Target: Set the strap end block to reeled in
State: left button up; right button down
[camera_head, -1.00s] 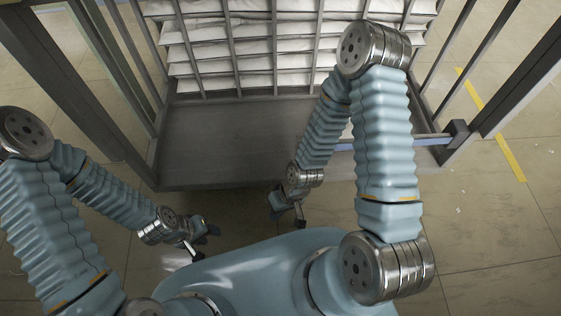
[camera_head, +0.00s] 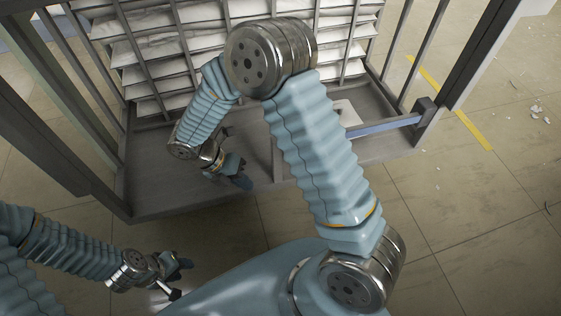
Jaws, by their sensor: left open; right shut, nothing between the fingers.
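A blue strap (camera_head: 385,127) runs along the front of the cart's base. Its right end meets a dark block (camera_head: 425,110) at the right front post. Its left end passes behind my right arm, so I cannot see what is there, and I cannot tell a separate strap end block. My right gripper (camera_head: 240,177) is shut and empty over the front part of the base, well left of the visible strap. My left gripper (camera_head: 180,278) is open and empty in front of the cart at lower left, apart from it.
The grey barred cart (camera_head: 150,195) has slatted shelves with white folded duvets (camera_head: 150,50) at the back. Its uprights stand on both sides.

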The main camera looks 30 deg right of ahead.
jog(key=w+d+r+n+t+h, duration=0.1)
jog(key=w+r+n+h, duration=0.2)
jog(key=r+n, duration=0.2)
notch_tip(320, 180, up, 3)
jog(key=shift+w+r+h+b, duration=0.1)
jog(key=shift+w+h+b, duration=0.25)
jog(key=shift+w+h, duration=0.05)
jog(key=d+r+b+x, duration=0.1)
jog(key=b+x, duration=0.1)
jog(key=x, duration=1.1)
jog(key=shift+d+r, duration=0.35)
jog(key=shift+d, duration=0.05)
